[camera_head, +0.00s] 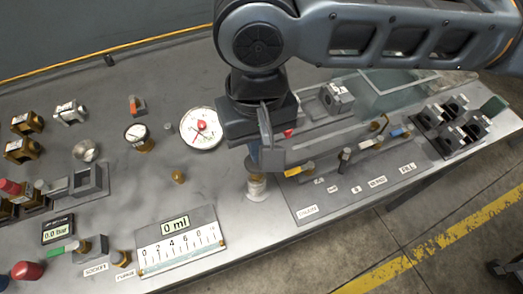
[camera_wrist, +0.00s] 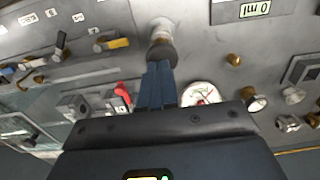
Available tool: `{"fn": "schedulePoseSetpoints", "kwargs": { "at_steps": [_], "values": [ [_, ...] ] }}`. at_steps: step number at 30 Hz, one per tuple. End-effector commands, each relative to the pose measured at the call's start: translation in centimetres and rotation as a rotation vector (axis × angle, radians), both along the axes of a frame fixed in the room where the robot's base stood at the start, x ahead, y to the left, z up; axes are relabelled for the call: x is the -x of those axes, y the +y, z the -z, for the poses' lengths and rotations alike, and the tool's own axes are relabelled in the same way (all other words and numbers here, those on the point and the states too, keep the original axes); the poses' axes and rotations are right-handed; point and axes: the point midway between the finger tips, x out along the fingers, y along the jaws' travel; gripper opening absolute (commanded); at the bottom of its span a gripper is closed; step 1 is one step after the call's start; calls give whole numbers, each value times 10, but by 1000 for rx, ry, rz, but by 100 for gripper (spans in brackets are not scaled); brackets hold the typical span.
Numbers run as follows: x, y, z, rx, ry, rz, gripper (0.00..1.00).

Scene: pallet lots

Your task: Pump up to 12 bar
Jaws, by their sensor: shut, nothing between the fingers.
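My gripper (camera_head: 266,158) is shut and points down over the bench. Its blue fingers (camera_wrist: 158,84) have nothing between them. A round white gauge (camera_head: 200,128) with a red needle lies left of my gripper; in the wrist view the gauge (camera_wrist: 200,93) is partly hidden by my gripper. A digital display (camera_head: 57,230) at the left reads 0.0 Bar.
A scale panel (camera_head: 180,243) reading 0 ml lies front left of the plunger. A labelled valve panel (camera_head: 330,195) with coloured handles lies to the right. Several fittings crowd the bench's left end.

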Motion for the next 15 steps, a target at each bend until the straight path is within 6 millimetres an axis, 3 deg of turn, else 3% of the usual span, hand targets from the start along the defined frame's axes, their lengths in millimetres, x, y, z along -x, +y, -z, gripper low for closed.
{"fn": "schedulePoseSetpoints", "kwargs": {
  "at_steps": [9,15],
  "values": [
    [-1,1,-67,-6,-6,-4,0],
    [-1,0,-90,-4,-4,-2,0]
  ]
}}
